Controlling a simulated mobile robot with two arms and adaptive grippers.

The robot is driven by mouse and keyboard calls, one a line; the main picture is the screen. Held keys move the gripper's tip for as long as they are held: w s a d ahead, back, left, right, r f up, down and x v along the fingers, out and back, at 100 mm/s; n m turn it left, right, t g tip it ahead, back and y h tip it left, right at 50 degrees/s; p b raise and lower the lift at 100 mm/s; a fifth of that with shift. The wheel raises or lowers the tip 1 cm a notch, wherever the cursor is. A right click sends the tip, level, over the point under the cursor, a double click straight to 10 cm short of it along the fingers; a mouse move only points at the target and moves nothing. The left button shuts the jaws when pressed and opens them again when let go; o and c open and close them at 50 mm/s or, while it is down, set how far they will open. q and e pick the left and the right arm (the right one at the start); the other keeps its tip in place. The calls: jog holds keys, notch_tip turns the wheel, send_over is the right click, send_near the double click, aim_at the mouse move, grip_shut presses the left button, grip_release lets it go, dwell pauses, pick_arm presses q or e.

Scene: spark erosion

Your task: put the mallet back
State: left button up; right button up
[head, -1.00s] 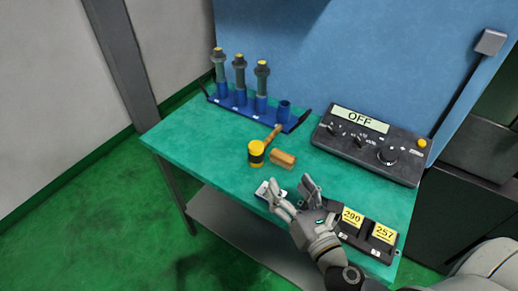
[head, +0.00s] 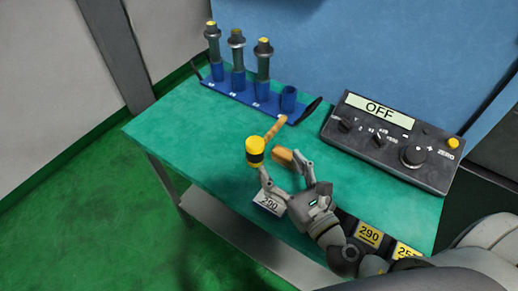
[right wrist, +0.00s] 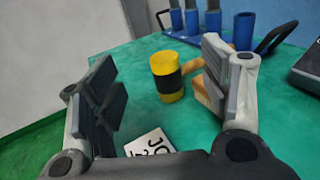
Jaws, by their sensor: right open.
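The mallet has a yellow head with a black band (head: 255,152) and a wooden handle (head: 273,129). It lies on the green table, its handle pointing toward the back right. In the right wrist view the mallet head (right wrist: 166,78) stands beyond the fingers, in the gap between them, and the right finger hides part of the handle. My right gripper (head: 286,174) is open and empty, just in front of the mallet and apart from it. My left gripper is not in view.
A wooden block (head: 282,156) lies beside the mallet, partly behind my right finger. A blue rack (head: 240,97) holds several sockets, one empty. A control box (head: 385,140) reading OFF stands right. The table's left part is clear.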

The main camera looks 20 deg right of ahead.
pick_arm(q)
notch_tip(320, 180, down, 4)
jog(key=b, duration=0.3)
pick_arm(e)
send_near(260, 150)
jog(key=shift+w+d+f, duration=0.1)
jog(key=shift+f, duration=0.1)
jog(key=shift+w+r, duration=0.1)
jog(key=shift+w, duration=0.15)
jog(key=w+p, duration=0.1)
jog(key=w, duration=0.2)
jog(key=w+a+p, duration=0.1)
jog(key=w, duration=0.1)
jog(key=shift+w+a, duration=0.15)
jog(key=shift+w, duration=0.2)
jog(key=w+p, duration=0.1)
jog(key=w+a, duration=0.1)
jog(key=w, duration=0.1)
jog(key=shift+w+p, duration=0.2)
jog(key=shift+p, duration=0.15)
jog(key=shift+w, duration=0.45)
jog(key=shift+s, duration=0.1)
jog(key=c, duration=1.3)
grip_shut()
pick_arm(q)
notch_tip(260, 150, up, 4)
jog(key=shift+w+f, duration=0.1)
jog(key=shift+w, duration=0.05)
